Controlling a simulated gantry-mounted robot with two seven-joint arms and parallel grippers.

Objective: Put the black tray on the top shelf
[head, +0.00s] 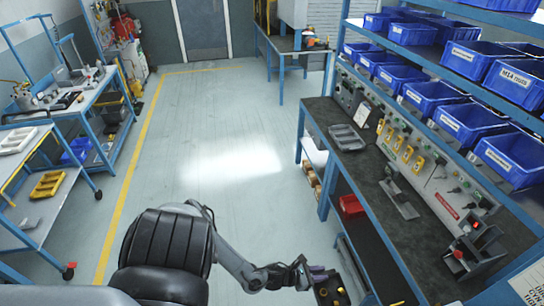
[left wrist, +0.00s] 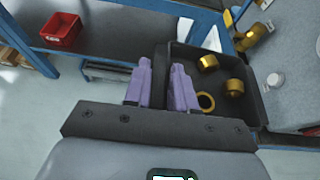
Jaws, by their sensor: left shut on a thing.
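The black tray (head: 331,300) is at the bottom of the head view, partly cut off by the frame edge. My left gripper (head: 316,270), with purple fingers (left wrist: 165,88), is shut on the tray's near wall. A two-tier cart at the left has a white tray on its upper shelf (head: 40,130) and a yellow tray (head: 47,185) below. My right gripper is not in view.
A workbench with a dark top (head: 345,185) runs along the right, with a grey tray (head: 347,137) and racks of blue bins (head: 470,122) above. A red bin (head: 351,206) sits under it. The middle floor is clear.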

